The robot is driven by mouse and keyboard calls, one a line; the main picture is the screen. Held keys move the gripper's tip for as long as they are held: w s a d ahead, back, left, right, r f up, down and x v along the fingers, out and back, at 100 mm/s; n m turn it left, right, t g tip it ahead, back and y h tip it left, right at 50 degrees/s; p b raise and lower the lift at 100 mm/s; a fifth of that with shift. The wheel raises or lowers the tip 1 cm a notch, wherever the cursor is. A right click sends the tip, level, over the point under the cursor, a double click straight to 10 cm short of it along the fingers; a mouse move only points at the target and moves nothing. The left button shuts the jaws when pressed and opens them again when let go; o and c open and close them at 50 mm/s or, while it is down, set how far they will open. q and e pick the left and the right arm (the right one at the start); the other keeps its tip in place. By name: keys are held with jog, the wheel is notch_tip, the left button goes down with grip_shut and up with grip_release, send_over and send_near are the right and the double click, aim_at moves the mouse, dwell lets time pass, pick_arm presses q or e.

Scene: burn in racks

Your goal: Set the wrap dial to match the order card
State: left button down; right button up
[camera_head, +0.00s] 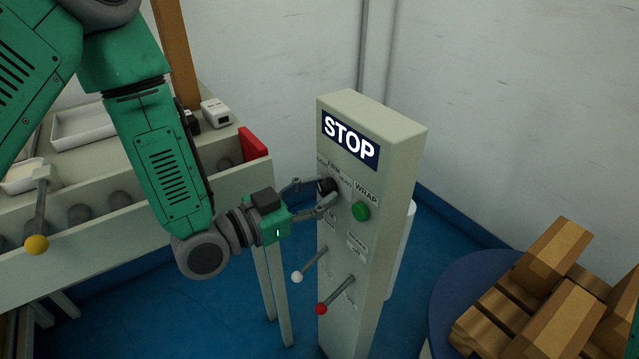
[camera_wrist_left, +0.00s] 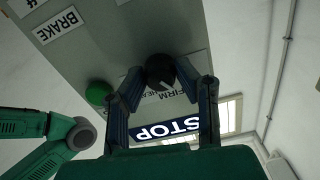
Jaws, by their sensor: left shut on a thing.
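The wrap dial (camera_head: 327,187) is a black knob on the grey control panel (camera_head: 398,190), left of a green button (camera_head: 361,211) labelled WRAP. My left gripper (camera_head: 325,194) is shut on the dial, one finger on each side of it. In the left wrist view the black dial (camera_wrist_left: 160,70) sits between the fingertips (camera_wrist_left: 160,84), and a light mark shows on its face. The word FIRM is readable beside it; the other dial labels are partly hidden. No order card can be made out for sure. My right gripper does not show in the head view.
A lit STOP sign (camera_head: 349,139) tops the panel. A white-tipped lever (camera_head: 298,276) and a red-tipped lever (camera_head: 322,308) stick out below the dial. A conveyor bench (camera_head: 245,190) stands left. Stacked wooden blocks (camera_head: 545,300) lie on a round blue table (camera_head: 462,283) at right.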

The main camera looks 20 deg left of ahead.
pick_arm(q)
jog(key=shift+n+p, duration=0.3)
jog(key=shift+n, duration=0.4)
jog(key=shift+f, duration=0.1)
jog(key=c, duration=1.2)
grip_release()
jog(key=shift+a, duration=0.1)
jog(key=v, duration=1.2)
